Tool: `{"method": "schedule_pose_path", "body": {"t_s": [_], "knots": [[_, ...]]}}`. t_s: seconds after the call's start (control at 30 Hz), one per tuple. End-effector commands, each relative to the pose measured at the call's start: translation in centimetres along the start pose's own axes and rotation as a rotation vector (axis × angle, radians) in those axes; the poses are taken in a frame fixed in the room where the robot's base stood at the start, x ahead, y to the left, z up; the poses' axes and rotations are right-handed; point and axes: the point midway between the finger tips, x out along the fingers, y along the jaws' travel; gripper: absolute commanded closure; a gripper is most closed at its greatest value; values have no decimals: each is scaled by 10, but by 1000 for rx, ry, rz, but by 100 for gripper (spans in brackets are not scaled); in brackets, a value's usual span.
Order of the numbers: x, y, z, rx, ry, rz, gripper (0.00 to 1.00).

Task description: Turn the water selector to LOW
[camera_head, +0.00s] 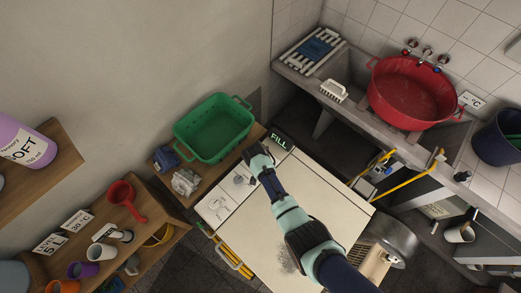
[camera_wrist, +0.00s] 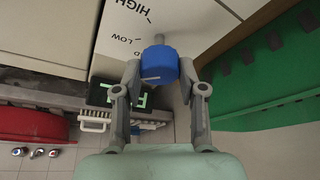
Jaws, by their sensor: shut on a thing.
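The water selector is a blue knob (camera_wrist: 158,65) with a white line on its face, seen in the wrist view. The line runs towards the left of the picture. Printed beside it on the pale panel (camera_wrist: 175,22) are HIGH, LOW and a partly hidden label ending in D; I cannot tell exactly which mark the line meets. My gripper (camera_wrist: 160,72) has one finger on each side of the knob and is shut on it. In the head view my gripper (camera_head: 258,156) is at the back of the white washer top, and it hides the knob.
A green basket (camera_head: 213,128) stands close to the left of my gripper, and its wall shows in the wrist view (camera_wrist: 265,80). A lit FILL sign (camera_head: 279,140) is just right. The concrete sink (camera_head: 345,107) holds a red tub (camera_head: 412,92). The washer lid (camera_head: 320,195) is mostly clear.

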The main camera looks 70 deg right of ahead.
Motion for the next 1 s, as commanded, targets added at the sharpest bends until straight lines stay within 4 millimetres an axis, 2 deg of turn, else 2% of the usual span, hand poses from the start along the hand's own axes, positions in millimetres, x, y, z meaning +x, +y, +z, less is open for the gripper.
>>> {"method": "schedule_pose_path", "body": {"t_s": [0.3, 0.83, 0.87, 1.0], "knots": [[1, 0, 1, 105, -1, 43, 94], [0, 0, 1, 124, -2, 51, 94], [1, 0, 1, 124, -2, 51, 55], [0, 0, 1, 123, -2, 51, 35]]}}
